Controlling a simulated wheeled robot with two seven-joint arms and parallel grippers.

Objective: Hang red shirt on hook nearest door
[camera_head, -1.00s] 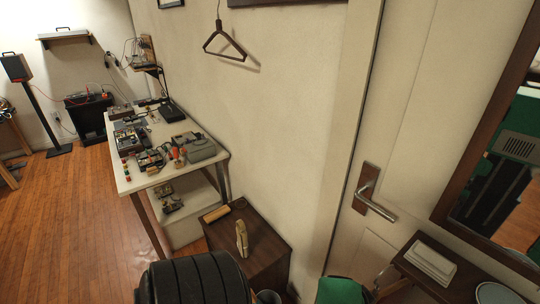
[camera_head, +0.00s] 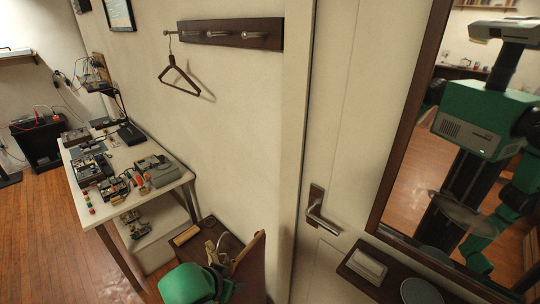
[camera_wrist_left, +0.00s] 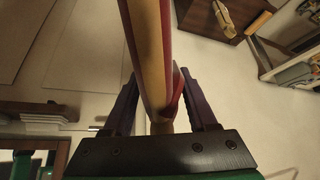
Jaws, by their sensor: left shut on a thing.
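A dark hook rail (camera_head: 236,22) is on the wall left of the door (camera_head: 350,110). The hook nearest the door (camera_head: 255,36) is bare. A dark hanger (camera_head: 180,78) hangs at the rail's left end. My left gripper (camera_wrist_left: 160,85) is shut on a tan thing with dark red edges (camera_wrist_left: 150,45), which runs up out of the left wrist view. It looks like the shirt, seen edge-on. In the head view a brownish-red sheet (camera_head: 252,272) shows low beside my green left arm, well below the rail. My right gripper is not in view.
A wooden cabinet (camera_head: 187,250) stands against the wall, partly hidden by my arm. A white table (camera_head: 125,160) with electronics is at left. A door handle (camera_head: 318,212), a small shelf (camera_head: 375,285) and a large mirror (camera_head: 376,215) are at right.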

